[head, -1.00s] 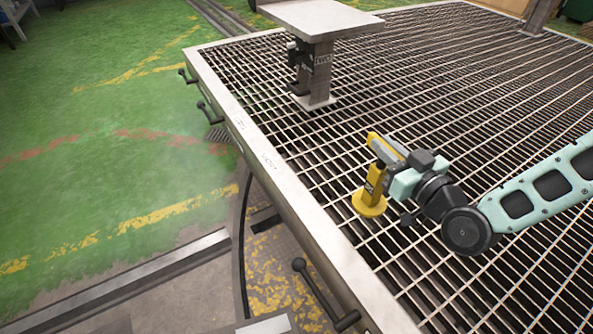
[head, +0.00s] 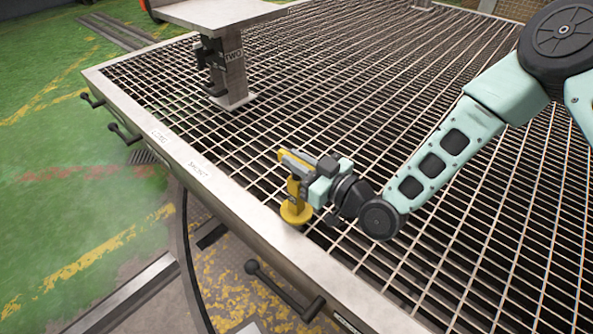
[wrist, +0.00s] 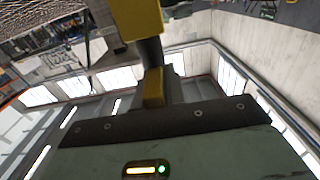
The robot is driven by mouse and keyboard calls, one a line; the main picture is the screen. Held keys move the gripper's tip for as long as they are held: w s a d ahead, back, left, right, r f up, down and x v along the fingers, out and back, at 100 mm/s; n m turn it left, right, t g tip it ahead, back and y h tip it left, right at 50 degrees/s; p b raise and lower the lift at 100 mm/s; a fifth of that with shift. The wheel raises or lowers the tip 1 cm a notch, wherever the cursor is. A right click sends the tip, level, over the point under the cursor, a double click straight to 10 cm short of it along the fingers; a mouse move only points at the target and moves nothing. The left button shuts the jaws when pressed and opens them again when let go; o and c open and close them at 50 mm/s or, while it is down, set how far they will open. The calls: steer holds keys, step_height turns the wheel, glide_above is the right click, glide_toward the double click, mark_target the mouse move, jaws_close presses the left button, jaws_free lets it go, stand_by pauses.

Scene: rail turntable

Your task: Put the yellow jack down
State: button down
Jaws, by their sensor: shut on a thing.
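The yellow jack (head: 294,211) is upright, with a round yellow base and a yellow top piece. My gripper (head: 305,171) is shut on its upper part from the right side. The jack is over the metal grating (head: 420,240), close to the grating's front-left frame. I cannot tell whether its base touches the grating. In the wrist view a yellow part of the jack (wrist: 137,18) fills the top middle, above the gripper body; the fingertips are not clear there.
A pedestal (head: 229,70) marked "TWO" with a flat plate (head: 215,12) on top stands on the grating at the back left. Black handles (head: 280,292) stick out along the frame's outer side. Bare grating lies behind the jack. Green floor (head: 50,215) lies to the left.

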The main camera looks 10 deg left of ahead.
steer(key=shift+f, duration=1.1)
steer(key=shift+f+b, duration=0.15)
steer(key=shift+b, duration=0.2)
steer(key=c, duration=1.5)
jaws_free()
steer(key=shift+o, duration=0.2)
steer(key=shift+r, duration=0.2)
steer(key=p+v, duration=0.3)
steer(key=v, duration=0.9)
steer(key=shift+f, duration=0.1)
